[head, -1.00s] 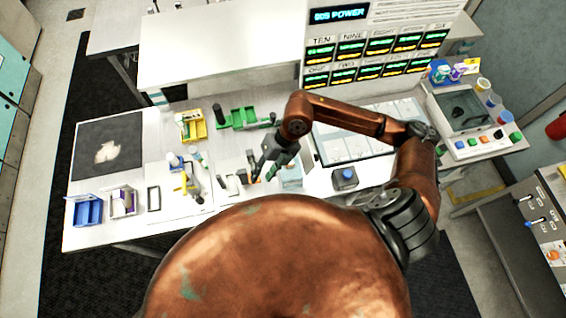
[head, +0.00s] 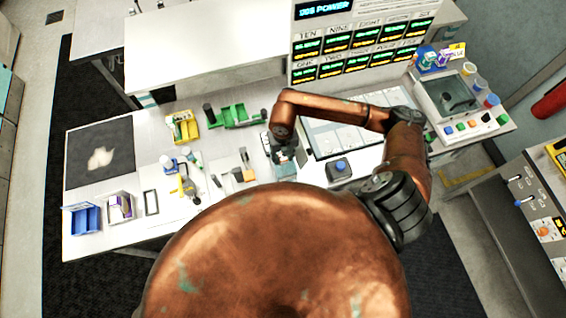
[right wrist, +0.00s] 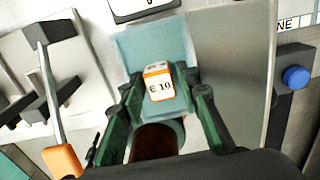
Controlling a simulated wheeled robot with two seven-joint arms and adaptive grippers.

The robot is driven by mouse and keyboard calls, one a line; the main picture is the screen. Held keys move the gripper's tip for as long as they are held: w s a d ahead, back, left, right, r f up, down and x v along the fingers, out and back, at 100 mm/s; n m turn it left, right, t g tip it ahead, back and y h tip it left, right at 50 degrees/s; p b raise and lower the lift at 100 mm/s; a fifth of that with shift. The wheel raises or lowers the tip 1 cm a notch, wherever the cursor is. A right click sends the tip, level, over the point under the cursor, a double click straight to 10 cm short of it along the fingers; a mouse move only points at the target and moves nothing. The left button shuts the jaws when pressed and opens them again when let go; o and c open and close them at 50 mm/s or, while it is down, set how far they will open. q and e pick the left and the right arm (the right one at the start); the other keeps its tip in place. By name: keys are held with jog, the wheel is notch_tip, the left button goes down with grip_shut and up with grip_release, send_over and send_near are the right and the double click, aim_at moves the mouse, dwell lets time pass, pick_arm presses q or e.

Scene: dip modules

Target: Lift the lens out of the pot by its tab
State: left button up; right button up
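In the right wrist view, a small tab with a white, orange-edged label reading "E 10" (right wrist: 159,86) stands between the fingers of my right gripper (right wrist: 161,84). A pale teal block or pot (right wrist: 150,45) lies behind the tab. In the head view my right gripper (head: 284,155) is over the teal thing (head: 285,170) and hides much of it. My left gripper is not in view.
A box with a blue knob (head: 340,166) stands to the right of the gripper. Green (head: 235,115) and yellow (head: 184,127) holders stand behind. The table is clear between the blue bin (head: 84,218) and dark mat.

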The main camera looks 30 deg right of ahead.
jog(key=shift+c, duration=0.4)
grip_shut()
